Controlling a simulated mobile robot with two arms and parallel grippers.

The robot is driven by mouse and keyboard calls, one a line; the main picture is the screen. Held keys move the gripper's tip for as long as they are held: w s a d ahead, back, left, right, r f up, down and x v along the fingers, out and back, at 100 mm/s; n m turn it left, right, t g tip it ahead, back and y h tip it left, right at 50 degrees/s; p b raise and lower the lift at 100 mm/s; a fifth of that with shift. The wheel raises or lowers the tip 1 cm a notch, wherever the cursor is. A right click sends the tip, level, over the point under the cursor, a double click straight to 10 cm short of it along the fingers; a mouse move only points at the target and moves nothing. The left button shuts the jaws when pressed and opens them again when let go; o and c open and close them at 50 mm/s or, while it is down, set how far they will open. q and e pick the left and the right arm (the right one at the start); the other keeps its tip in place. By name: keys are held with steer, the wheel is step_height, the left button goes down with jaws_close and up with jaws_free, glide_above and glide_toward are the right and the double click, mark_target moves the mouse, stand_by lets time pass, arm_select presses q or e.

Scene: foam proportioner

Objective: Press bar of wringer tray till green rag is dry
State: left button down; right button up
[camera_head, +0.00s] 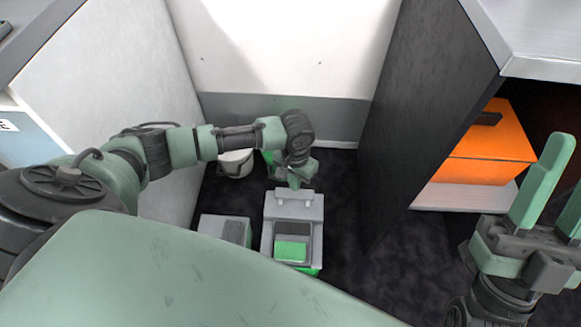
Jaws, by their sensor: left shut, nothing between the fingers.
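The grey wringer tray (314,238) stands on the dark floor near the middle of the head view. The green rag (291,250) lies in its front recess. The pale bar (294,203) crosses the back of the tray. My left gripper (296,182) is shut and empty, pointing down just above and behind the bar; I cannot tell whether it touches it. My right gripper (556,190) is open and empty at the right edge, fingers up, well away from the tray. Whether the rag is wet cannot be seen.
A grey box (224,229) stands just left of the tray. A white bucket (236,163) sits behind, partly hidden by my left arm. A pale wall panel is at left, a dark cabinet side (420,120) at right, with an orange box (490,150) on its shelf. Floor right of the tray is clear.

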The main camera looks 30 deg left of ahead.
arm_select(q)
steer(key=shift+r+p, duration=0.5)
steer(key=shift+p, duration=0.15)
steer(key=shift+r+p, duration=0.25)
steer(key=shift+p, duration=0.05)
steer(key=shift+r+p, duration=0.25)
steer(key=shift+p, duration=0.05)
steer(key=shift+r+p, duration=0.2)
steer(key=shift+p, duration=0.1)
steer(key=shift+r+p, duration=0.25)
steer(key=shift+p, duration=0.05)
steer(key=shift+r+p, duration=0.2)
steer(key=shift+p, duration=0.1)
steer(key=shift+r+p, duration=0.25)
steer(key=shift+p, duration=0.05)
arm_select(e)
steer(key=w+f+g+h, duration=0.2)
steer(key=w+f+g, duration=0.2)
steer(key=f, duration=0.5)
steer(key=w+f+g+h, duration=0.2)
steer(key=w+f+g, duration=0.2)
steer(key=f+g, duration=0.4)
steer(key=shift+d+f+g+h, duration=0.3)
steer(key=shift+f+g, duration=0.1)
steer(key=shift+f, duration=0.65)
